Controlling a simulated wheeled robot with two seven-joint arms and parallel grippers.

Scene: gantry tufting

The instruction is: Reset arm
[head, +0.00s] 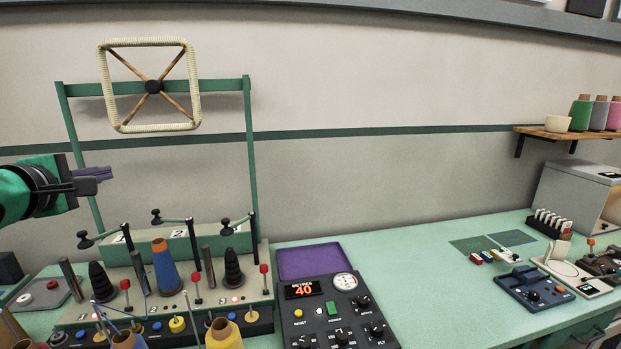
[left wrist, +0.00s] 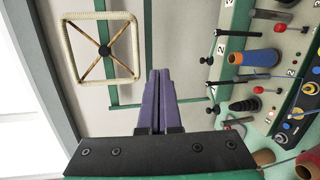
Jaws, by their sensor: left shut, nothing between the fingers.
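The square yarn-wound frame (head: 199,85) with crossed wooden spokes hangs at the top of the gantry (head: 248,150), above and apart from the gripper. A winding machine (head: 262,292) stands below, with a blue cone (head: 164,268), dark spindles and red-topped levers. My right gripper is not in view.
A control box (head: 335,312) showing 40 and a purple tray (head: 310,262) sit right of the machine. A blue device (head: 533,289) and a grey cabinet (head: 578,197) stand farther right. Yarn cones rest on a shelf (head: 565,135).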

